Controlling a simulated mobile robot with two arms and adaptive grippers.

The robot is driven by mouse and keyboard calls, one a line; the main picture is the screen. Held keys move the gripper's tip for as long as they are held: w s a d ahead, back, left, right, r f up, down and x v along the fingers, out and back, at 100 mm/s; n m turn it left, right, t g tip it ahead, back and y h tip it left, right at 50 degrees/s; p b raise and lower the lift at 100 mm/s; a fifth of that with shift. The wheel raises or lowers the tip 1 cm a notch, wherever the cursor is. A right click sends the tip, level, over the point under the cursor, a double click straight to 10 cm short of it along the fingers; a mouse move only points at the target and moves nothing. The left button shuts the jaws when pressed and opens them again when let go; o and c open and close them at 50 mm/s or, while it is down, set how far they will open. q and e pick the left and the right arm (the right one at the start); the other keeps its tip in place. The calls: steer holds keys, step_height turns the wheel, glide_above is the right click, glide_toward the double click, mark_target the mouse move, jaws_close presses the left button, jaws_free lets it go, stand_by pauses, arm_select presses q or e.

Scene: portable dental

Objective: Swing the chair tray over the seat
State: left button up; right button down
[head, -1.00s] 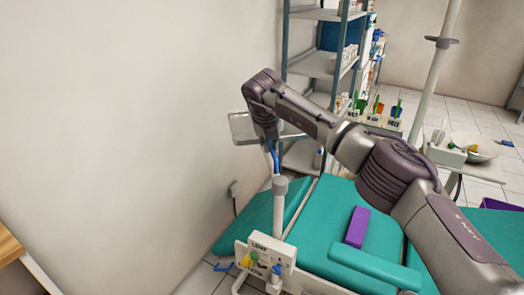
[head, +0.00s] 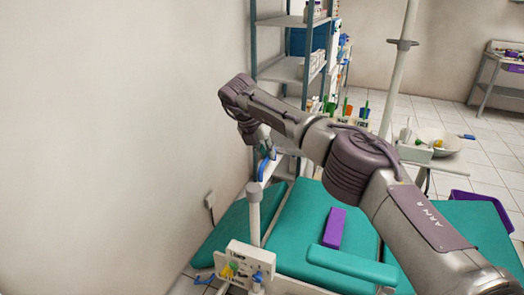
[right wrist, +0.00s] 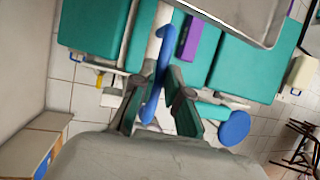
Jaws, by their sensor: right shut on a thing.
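The chair (head: 300,222) has teal cushions and stands in the lower middle of the head view. A pale post (head: 254,215) rises beside it, with a blue handle (head: 263,170) above. In the right wrist view my right gripper (right wrist: 158,92) is shut on this blue handle (right wrist: 165,48), its fingers on either side. The grey metal tray (right wrist: 235,12) crosses the top of that view, over part of the teal cushions (right wrist: 243,68). In the head view my arm hides most or all of the tray. My left gripper is not in view.
A purple block (head: 334,228) lies on the teal cushion. A white panel with coloured knobs (head: 246,262) is at the post's foot. Shelves (head: 291,70) stand behind, the bare wall is left, and a pole (head: 402,75) and white basin (head: 440,140) are right.

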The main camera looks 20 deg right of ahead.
steer(key=shift+d, duration=0.1)
stand_by(0.4)
steer(key=c, duration=1.2)
jaws_free()
steer(key=shift+r, duration=0.1)
steer(key=v, duration=1.1)
steer(key=shift+s+a+r, duration=0.15)
steer(key=shift+a+r, duration=0.05)
steer(key=shift+r, duration=0.15)
